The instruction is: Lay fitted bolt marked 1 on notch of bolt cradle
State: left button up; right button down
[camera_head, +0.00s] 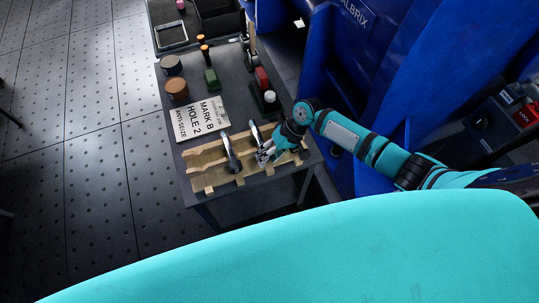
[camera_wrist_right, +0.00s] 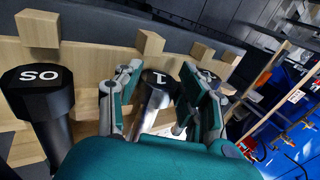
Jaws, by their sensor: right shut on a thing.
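The wooden bolt cradle (camera_head: 203,160) lies at the near end of the dark bench; its pale wood also fills the upper left of the right wrist view (camera_wrist_right: 88,62). My right gripper (camera_head: 267,153) is at the cradle's right part, shut on the bolt marked 1 (camera_wrist_right: 158,77). Its numbered head shows between the fingers, and its shank (camera_head: 255,133) points away in the head view. The fingers hide part of it, so I cannot tell whether it rests in a notch. Another bolt (camera_head: 231,153), its black head marked "SO" (camera_wrist_right: 38,78), lies across the cradle to the left.
A white sign reading "MARK B HOLE 2" (camera_head: 200,117) lies just behind the cradle. Brown and dark round tins (camera_head: 177,88), green and red blocks (camera_head: 262,79) and a black bin (camera_head: 219,18) stand farther back. A large blue machine (camera_head: 400,50) rises at the right.

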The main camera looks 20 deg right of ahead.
jog(key=shift+f, duration=0.3)
